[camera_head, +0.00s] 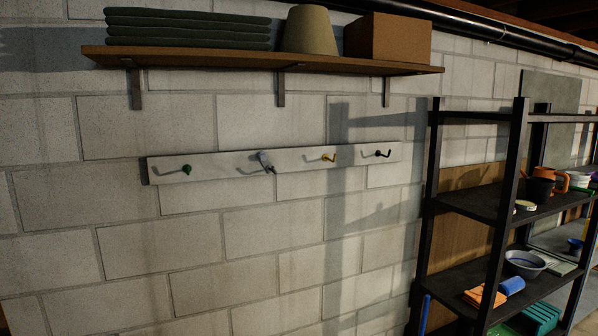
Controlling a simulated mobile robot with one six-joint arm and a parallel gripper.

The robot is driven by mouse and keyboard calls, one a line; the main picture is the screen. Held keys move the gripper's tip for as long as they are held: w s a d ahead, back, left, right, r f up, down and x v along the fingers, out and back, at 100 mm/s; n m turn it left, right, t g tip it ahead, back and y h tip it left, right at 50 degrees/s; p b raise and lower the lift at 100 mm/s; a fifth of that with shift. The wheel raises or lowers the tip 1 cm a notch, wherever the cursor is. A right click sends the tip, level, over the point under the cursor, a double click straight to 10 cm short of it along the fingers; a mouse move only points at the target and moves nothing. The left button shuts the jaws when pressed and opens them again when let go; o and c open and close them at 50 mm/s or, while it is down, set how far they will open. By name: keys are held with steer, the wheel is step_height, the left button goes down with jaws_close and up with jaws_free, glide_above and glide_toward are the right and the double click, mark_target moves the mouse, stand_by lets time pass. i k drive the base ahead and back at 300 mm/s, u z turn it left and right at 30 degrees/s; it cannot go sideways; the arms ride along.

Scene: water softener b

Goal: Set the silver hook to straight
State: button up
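The silver hook (265,161) is on a pale rail (219,167) fixed to the block wall. It is second from the left, between a green hook (187,169) and a yellow hook (328,158). It looks like a grey, wider piece that slants down to the right, unlike the thin hooks beside it. Its exact shape and angle are too small to tell. A black hook (382,154) is at the right end of the rail. My gripper is not in view.
A wooden shelf (215,59) above the rail holds folded green cloth (187,29), a tan pot (309,31) and a brown box (388,38). A black rack (520,130) with several items stands at right. The wall below the rail is clear.

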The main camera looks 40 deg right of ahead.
mark_target(269, 168)
steer(key=z, duration=0.8)
steer(key=k, duration=0.95)
steer(key=i, duration=0.75)
steer(key=z, duration=0.05)
